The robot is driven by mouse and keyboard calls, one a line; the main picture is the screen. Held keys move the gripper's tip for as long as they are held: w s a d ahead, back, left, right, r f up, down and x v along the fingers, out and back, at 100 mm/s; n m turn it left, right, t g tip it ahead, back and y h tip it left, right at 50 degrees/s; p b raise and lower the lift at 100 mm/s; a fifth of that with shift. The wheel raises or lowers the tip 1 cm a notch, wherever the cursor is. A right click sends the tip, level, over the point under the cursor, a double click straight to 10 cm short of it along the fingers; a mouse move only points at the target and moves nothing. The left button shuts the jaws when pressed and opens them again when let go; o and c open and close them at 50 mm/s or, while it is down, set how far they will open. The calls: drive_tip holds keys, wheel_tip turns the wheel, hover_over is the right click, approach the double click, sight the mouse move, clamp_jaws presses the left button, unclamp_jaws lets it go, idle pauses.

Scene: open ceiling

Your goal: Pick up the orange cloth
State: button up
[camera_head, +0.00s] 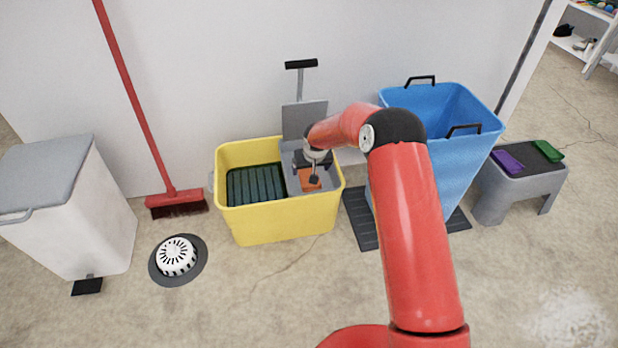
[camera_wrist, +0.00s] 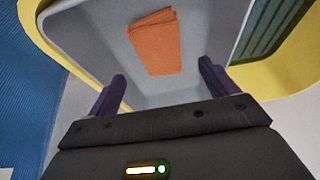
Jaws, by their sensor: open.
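The orange cloth (camera_wrist: 155,45) is a folded rectangle lying in the grey tray (camera_wrist: 84,40) in the wrist view. In the head view the cloth (camera_head: 311,181) shows in the right part of the yellow bucket (camera_head: 280,226), partly hidden by my gripper (camera_head: 314,170). My gripper (camera_wrist: 160,92) is open and empty, its two dark purple fingers spread apart. It is over the grey tray, and the cloth appears beyond the fingertips, not touching them.
The bucket's left part holds a dark ribbed insert (camera_head: 256,184). A grey wringer plate with handle (camera_head: 303,118) rises behind. A blue bin (camera_head: 452,150) stands right of the bucket. A red broom (camera_head: 176,195) and white drain-like dome (camera_head: 176,256) are on the left.

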drive_tip(key=x, duration=0.6)
drive_tip(key=shift+s+b, duration=0.2)
drive_tip(key=shift+b, duration=0.15)
drive_tip(key=c, duration=1.2)
